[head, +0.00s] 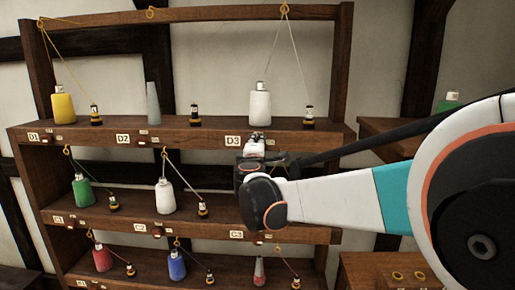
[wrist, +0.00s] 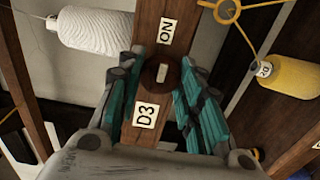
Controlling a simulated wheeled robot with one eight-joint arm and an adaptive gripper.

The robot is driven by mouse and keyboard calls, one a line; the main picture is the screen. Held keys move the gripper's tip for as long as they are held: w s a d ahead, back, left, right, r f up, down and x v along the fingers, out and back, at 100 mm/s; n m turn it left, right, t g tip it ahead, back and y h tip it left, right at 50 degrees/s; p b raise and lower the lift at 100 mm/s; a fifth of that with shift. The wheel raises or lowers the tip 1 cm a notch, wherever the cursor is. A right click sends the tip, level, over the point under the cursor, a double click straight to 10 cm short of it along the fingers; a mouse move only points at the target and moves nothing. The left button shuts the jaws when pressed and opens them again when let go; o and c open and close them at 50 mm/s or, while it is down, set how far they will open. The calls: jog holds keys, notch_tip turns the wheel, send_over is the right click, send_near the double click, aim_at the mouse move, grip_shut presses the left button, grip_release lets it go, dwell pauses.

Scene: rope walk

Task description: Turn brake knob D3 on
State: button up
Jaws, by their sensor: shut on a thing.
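Brake knob D3 (wrist: 152,79) is a dark round knob with a pale mark, on a brown rail in the wrist view. The mark runs roughly along the rail. The D3 label (wrist: 145,115) is on one side of the knob and the ON label (wrist: 166,30) on the other. My gripper (wrist: 160,75) has its teal-sided fingers on either side of the knob and is shut on it. In the head view my gripper (head: 256,148) is at the rail's front, right of the D3 label (head: 233,140); it hides the knob there.
A white spool (head: 260,104) and a small dark-and-yellow bobbin (head: 308,115) stand on the shelf above the knob, with threads running up to a ring. Labels D2 (head: 123,139) and D1 (head: 34,137) are further left. Shelves with more spools lie below.

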jog(key=shift+f, duration=0.1)
jog(key=o, duration=1.1)
